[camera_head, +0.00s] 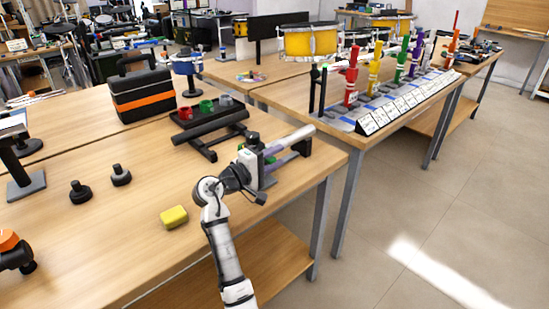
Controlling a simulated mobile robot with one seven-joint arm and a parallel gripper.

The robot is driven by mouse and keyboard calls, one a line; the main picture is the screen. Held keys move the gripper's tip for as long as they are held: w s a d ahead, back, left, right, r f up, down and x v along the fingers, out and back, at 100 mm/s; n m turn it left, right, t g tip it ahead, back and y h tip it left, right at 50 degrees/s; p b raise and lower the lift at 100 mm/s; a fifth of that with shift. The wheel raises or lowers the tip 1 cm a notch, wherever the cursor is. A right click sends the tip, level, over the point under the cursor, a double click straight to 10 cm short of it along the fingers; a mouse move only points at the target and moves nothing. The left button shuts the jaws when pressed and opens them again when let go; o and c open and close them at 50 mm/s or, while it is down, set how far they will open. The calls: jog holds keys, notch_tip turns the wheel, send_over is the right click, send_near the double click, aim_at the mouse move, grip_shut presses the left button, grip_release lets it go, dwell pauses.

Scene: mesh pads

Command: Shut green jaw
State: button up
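A row of upright coloured clamp-like pieces stands on the right table; the green one (402,60) is between the yellow and purple ones. It is small in view, and I cannot tell whether its jaw is open or shut. My gripper (258,162) is over the right end of the near table, well short of that row. It is beside a light grey cylinder (290,138) and a purple bar. A little green shows close behind my gripper. Its fingers are not clear, so I cannot tell whether it is open or holds anything.
A black rack (212,128) with red, green and grey cups stands behind my gripper. A yellow sponge (173,217), two black knobs and a black-orange toolbag (142,95) are on the near table. White labels (400,110) line the right table's front. The floor at right is clear.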

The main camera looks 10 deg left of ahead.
jog(key=b+v, duration=0.1)
jog(key=v, duration=1.2)
jog(key=shift+s+a+b, duration=0.25)
jog(key=shift+s+b, duration=0.05)
jog(key=shift+b, duration=0.05)
